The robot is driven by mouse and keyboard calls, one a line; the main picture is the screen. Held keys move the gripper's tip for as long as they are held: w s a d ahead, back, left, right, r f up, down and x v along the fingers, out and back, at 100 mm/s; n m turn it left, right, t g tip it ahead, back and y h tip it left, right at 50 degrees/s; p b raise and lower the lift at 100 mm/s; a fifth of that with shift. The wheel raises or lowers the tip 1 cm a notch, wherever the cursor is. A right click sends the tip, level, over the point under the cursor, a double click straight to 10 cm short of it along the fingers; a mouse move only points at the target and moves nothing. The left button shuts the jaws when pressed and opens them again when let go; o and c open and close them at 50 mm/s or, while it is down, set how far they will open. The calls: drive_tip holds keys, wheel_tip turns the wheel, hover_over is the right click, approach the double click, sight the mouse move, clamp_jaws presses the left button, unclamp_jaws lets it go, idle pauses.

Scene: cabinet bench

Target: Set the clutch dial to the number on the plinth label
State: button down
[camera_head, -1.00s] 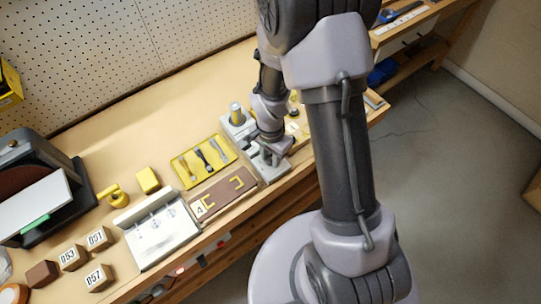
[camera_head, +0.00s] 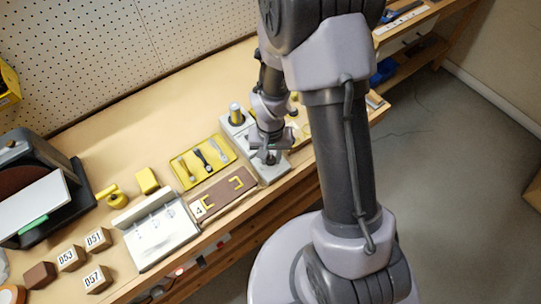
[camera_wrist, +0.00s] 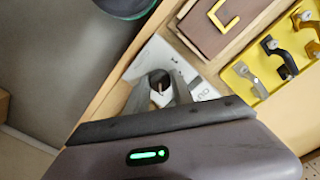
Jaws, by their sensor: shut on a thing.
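The brown plinth (camera_head: 224,194) lies near the bench's front edge and carries yellow brackets. Its white label (camera_head: 199,208) at the left end reads 4. To its right is a pale grey base plate (camera_head: 271,176). My gripper (camera_head: 268,155) is low over this plate. In the wrist view, my gripper (camera_wrist: 160,96) is shut around a small dark round knob, which looks like the clutch dial (camera_wrist: 158,78), on the pale plate (camera_wrist: 143,68) with small dark marks. The fingers hide much of the dial, and its setting cannot be read.
A white sloped panel (camera_head: 166,243) and numbered blocks (camera_head: 97,279) are to the left. The bench's back middle is clear.

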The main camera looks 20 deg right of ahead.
sight(271, 159)
idle(0.4)
drive_tip(key=c, duration=1.1)
unclamp_jaws()
wheel_tip(271, 159, up, 18)
drive_tip(key=p, duration=0.6)
drive_tip(key=shift+f, duration=0.25)
